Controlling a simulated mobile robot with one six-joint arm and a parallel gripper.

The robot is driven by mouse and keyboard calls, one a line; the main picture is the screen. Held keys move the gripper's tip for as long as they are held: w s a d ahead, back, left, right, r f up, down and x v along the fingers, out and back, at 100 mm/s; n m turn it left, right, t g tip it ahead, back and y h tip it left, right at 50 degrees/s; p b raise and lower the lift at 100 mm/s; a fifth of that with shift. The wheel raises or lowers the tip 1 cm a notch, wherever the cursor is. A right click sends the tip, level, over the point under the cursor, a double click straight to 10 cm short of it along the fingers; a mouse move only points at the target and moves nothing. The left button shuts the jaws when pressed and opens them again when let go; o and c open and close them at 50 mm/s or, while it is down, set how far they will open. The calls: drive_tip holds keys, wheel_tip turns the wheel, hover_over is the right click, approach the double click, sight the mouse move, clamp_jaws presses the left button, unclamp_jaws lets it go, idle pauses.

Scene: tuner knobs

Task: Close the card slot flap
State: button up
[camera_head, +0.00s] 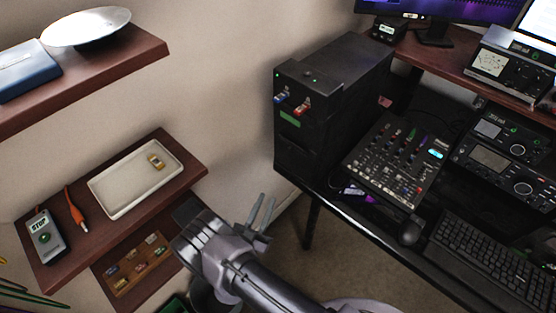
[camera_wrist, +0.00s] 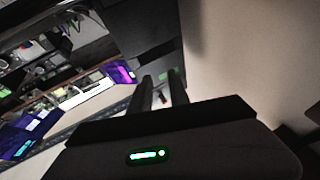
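A black tower cabinet (camera_head: 325,105) stands on the left end of the desk. Its front carries a blue latch-like part (camera_head: 279,98), a red one (camera_head: 302,108) and a green strip (camera_head: 290,118). I cannot make out which part is the card slot flap or how it stands. My gripper (camera_head: 264,208) is in front of and below the tower, apart from it, with two separated fingers and nothing between them. In the wrist view the fingers (camera_wrist: 162,88) point toward a dark front with a dim green patch (camera_wrist: 170,74).
A mixer (camera_head: 397,160), a mouse (camera_head: 410,230) and a keyboard (camera_head: 497,258) are on the desk right of the tower. Wall shelves at left hold a white tray (camera_head: 128,180) and a grey STOP box (camera_head: 43,237). Open floor shows below the desk edge.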

drive_tip(key=b+x, duration=0.2)
drive_tip(key=x, duration=1.4)
drive_tip(key=shift+d, duration=0.15)
clamp_jaws()
drive_tip(key=shift+r, duration=0.1)
